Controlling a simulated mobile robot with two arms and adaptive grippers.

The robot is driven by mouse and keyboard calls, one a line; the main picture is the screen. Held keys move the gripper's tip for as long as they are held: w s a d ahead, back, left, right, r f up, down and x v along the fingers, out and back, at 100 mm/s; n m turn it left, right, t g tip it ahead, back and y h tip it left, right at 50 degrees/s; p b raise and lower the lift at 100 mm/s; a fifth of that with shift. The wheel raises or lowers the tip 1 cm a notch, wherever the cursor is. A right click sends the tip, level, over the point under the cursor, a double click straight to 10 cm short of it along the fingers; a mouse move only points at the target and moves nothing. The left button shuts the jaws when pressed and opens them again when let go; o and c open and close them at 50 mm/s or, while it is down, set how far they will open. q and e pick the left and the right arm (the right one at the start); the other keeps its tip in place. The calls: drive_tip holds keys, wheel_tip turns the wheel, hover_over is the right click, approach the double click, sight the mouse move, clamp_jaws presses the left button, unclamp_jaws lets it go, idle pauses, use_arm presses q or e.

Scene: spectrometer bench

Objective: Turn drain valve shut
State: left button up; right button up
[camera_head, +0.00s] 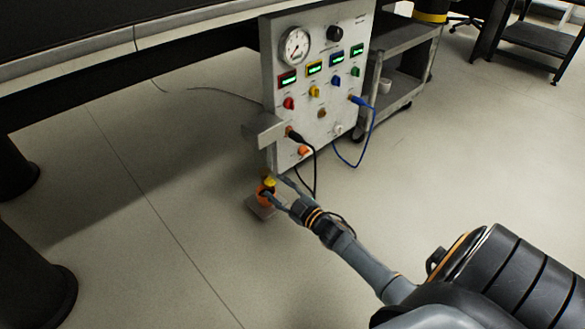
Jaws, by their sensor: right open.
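A small orange part with a yellow top (269,182), which looks like the drain valve, sits low at the left bottom corner of the grey control panel (330,118). A small grey block (260,208) is just below it. My right gripper (277,189) reaches in from the lower right. Its open fingers are at the orange part, one in front of it and one to its right. I cannot tell whether they touch it. The valve's exact handle position is too small to read. My left gripper is not in view.
The panel carries a round gauge (295,47), a black knob (334,33) and several coloured knobs. A black cable (315,170) hangs close to my right gripper. A blue cable (371,130) loops further right. A grey cart (400,70) stands behind.

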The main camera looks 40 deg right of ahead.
drive_tip(key=s, duration=1)
drive_tip(key=shift+d, duration=0.4)
drive_tip(key=shift+s, duration=0.1)
